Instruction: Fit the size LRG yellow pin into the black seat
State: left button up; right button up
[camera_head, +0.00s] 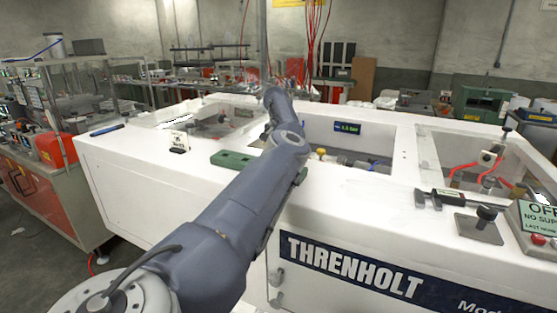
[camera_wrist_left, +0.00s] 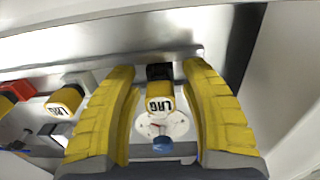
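In the left wrist view a yellow pin (camera_wrist_left: 160,98) marked LRG, its lettering upside down, lies between the fingers of my left gripper (camera_wrist_left: 158,70). The fingers are yellow, spread wide, with a gap on each side of the pin. A black block (camera_wrist_left: 159,71), which looks like the black seat, is right at the pin's far end. I cannot tell whether the pin sits in it. A second yellow LRG pin (camera_wrist_left: 66,98) is farther left by a pale grey block. In the head view my left arm hides its gripper. My right gripper is in neither view.
A round gauge (camera_wrist_left: 165,125) and a blue knob (camera_wrist_left: 163,144) lie below the pin. A red part (camera_wrist_left: 20,89) is at far left. The white machine (camera_head: 345,208) has open bays with raised rims. A green block (camera_head: 232,159) lies on its top, left of my arm.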

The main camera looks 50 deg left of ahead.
pick_arm(q)
jog(key=shift+o, duration=0.2)
jog(key=shift+r, duration=0.15)
notch_tip(320, 180, up, 12)
jog(key=shift+f, duration=0.15)
dwell(0.4)
dwell(0.3)
